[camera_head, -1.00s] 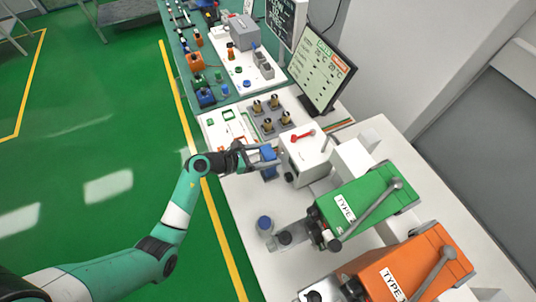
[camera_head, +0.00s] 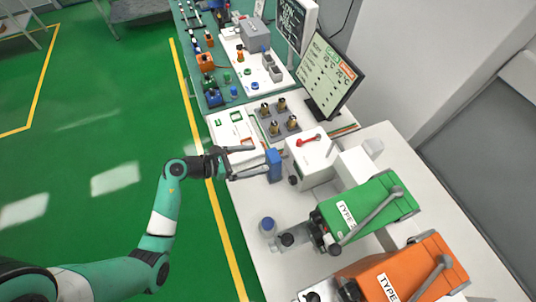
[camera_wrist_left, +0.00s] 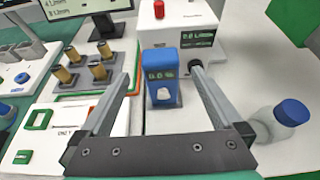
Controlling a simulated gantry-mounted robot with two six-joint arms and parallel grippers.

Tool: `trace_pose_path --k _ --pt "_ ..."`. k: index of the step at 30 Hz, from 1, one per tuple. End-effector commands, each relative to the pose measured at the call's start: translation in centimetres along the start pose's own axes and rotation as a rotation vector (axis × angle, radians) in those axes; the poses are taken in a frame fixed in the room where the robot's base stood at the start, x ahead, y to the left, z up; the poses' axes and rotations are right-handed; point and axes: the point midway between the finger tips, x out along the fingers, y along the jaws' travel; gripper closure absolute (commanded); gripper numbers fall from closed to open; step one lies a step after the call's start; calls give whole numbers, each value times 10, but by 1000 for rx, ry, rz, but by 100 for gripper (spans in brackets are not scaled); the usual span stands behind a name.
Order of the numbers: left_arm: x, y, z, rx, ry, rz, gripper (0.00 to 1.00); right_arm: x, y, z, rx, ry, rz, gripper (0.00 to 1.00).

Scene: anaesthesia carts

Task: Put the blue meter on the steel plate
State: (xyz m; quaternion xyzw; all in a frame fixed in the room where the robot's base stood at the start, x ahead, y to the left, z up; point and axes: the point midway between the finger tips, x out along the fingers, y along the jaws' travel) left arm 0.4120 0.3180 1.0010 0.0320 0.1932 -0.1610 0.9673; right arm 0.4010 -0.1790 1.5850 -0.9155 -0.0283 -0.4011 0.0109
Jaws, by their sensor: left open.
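The blue meter (camera_head: 274,165), a small upright box, stands on the white bench top just left of a white box with a red handle. In the left wrist view the meter (camera_wrist_left: 162,72) shows its display, upright between and beyond my fingertips. My left gripper (camera_head: 260,159) is open, with its fingers spread on the meter's near left side, empty. It also shows in the left wrist view (camera_wrist_left: 165,58). A grey plate (camera_head: 265,122) with several brass fittings lies behind the meter; I cannot tell if it is the steel plate. My right gripper is out of view.
The white box (camera_head: 313,164) stands close to the meter. Green (camera_head: 365,212) and orange (camera_head: 410,268) units stand nearer me. A blue-capped jar (camera_head: 267,226) stands near the left edge. A monitor (camera_head: 325,75) is behind. Bare bench lies between meter and jar.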

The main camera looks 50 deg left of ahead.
Motion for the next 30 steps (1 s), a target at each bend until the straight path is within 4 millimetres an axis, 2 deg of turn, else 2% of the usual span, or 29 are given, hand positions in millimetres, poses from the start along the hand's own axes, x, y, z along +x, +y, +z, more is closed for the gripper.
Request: trace_pose_path --k 1,3,7,19,22,23,26,29,30 --pt "-13 1 2 -2 -1 5 0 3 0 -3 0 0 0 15" --pt "-25 1 1 -1 0 4 0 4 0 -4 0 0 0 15" --pt "-39 0 1 0 -1 1 0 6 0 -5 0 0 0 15" --pt "-42 0 0 1 -1 -1 0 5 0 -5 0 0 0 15" --pt "-41 2 10 3 -26 4 0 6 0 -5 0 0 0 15" --pt "-40 3 18 3 -49 9 0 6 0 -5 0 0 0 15" --pt "-38 10 70 -4 -192 27 0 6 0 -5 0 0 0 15" --pt "-45 14 154 -47 -437 28 0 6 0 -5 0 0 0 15" --pt "-54 12 193 -80 -554 13 0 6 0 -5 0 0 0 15"
